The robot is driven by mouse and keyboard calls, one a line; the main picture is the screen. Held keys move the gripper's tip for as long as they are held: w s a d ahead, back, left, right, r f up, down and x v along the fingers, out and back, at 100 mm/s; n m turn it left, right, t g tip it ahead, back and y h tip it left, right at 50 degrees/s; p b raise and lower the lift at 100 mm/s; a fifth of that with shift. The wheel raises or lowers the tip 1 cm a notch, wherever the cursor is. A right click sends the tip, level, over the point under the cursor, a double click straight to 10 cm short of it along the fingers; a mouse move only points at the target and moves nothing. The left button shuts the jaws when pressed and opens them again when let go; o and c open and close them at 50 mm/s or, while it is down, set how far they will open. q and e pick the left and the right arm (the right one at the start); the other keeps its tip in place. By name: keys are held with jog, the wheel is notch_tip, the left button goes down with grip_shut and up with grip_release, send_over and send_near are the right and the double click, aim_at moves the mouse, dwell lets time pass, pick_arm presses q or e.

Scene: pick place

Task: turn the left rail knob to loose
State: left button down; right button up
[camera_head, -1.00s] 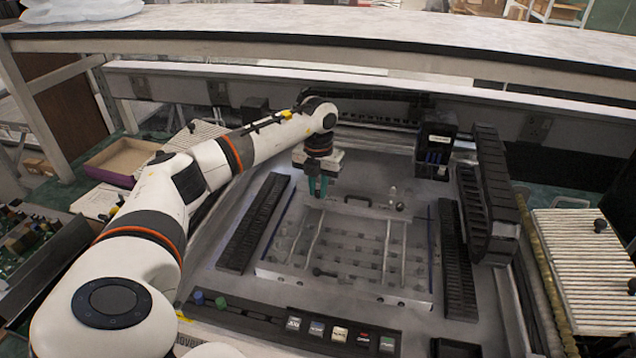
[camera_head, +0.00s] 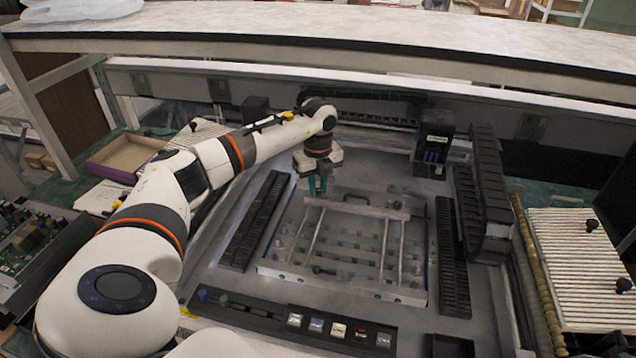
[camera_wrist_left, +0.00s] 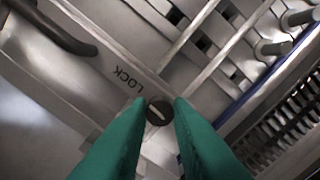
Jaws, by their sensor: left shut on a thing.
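The left rail knob (camera_wrist_left: 159,112) is a small dark round knob with a pale slot across its face, seen in the left wrist view. The word LOCK is printed beside it, to its upper left. My left gripper (camera_head: 317,188) points down at the far left part of the fixture plate (camera_head: 345,287), at the far end of the left rail (camera_head: 312,232). Its green fingertips also show in the left wrist view (camera_wrist_left: 159,107), shut on the knob from both sides. In the head view the gripper hides the knob. My right gripper is out of view.
A dark curved handle (camera_head: 357,198) stands on the plate just right of the gripper. Black ribbed strips flank the plate on the left (camera_head: 254,220) and right (camera_head: 453,257). A black unit (camera_head: 434,140) stands at the back right. A button panel (camera_head: 300,318) lies in front.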

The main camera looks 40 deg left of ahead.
aim_at(318, 190)
pick_arm(q)
jog(key=shift+a+r+n, duration=0.1)
jog(key=shift+n, duration=0.5)
jog(key=c, duration=1.3)
grip_release()
notch_tip(318, 190, up, 12)
jog(key=b, duration=0.2)
jog(key=shift+b, duration=0.3)
